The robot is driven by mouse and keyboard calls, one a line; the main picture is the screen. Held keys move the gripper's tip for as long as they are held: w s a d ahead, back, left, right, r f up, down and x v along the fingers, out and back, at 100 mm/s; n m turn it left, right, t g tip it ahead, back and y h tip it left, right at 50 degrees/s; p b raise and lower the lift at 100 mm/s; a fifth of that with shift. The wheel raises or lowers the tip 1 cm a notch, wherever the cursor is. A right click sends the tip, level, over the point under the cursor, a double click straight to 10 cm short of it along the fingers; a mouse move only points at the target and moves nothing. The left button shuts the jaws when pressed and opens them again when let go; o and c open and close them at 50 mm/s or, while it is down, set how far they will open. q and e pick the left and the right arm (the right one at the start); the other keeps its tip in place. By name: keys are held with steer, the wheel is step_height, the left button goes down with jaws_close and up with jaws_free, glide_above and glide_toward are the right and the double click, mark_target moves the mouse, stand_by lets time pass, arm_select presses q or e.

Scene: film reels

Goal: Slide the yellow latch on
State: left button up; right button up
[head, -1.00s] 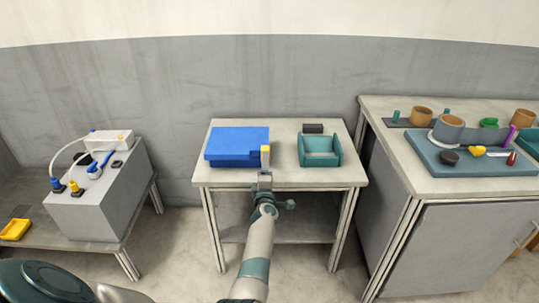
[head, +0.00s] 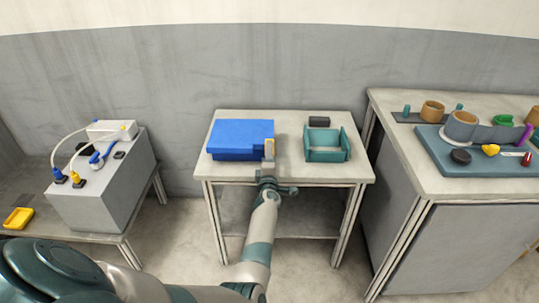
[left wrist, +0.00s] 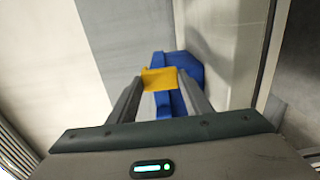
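The blue box (head: 238,136) sits on the left half of the middle table. The yellow latch (head: 272,143) is at its front right corner, partly covered by my gripper in the head view. My left gripper (head: 268,156) reaches up to that corner from the front. In the left wrist view, the yellow latch (left wrist: 157,79) spans the gap between the fingertips, and both fingers seem to touch its sides. The blue box (left wrist: 178,64) shows just beyond. My right gripper is not in view.
A teal open tray (head: 327,151) stands right of the blue box, with a dark block (head: 319,121) behind it. A grey unit with cables (head: 104,190) is on the left bench. A cabinet (head: 465,245) on the right carries a blue-grey board (head: 455,171) with cups.

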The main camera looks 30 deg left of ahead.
mark_target(260, 148)
arm_select(q)
steer(key=s+a, duration=0.2)
steer(key=a, duration=0.1)
steer(key=shift+a, duration=0.15)
steer(key=o, duration=1.3)
steer(key=shift+o, duration=1.2)
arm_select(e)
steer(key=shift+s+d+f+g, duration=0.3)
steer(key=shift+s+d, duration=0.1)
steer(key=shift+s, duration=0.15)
arm_select(q)
steer(key=shift+s+p, duration=0.1)
steer(key=shift+p, duration=0.25)
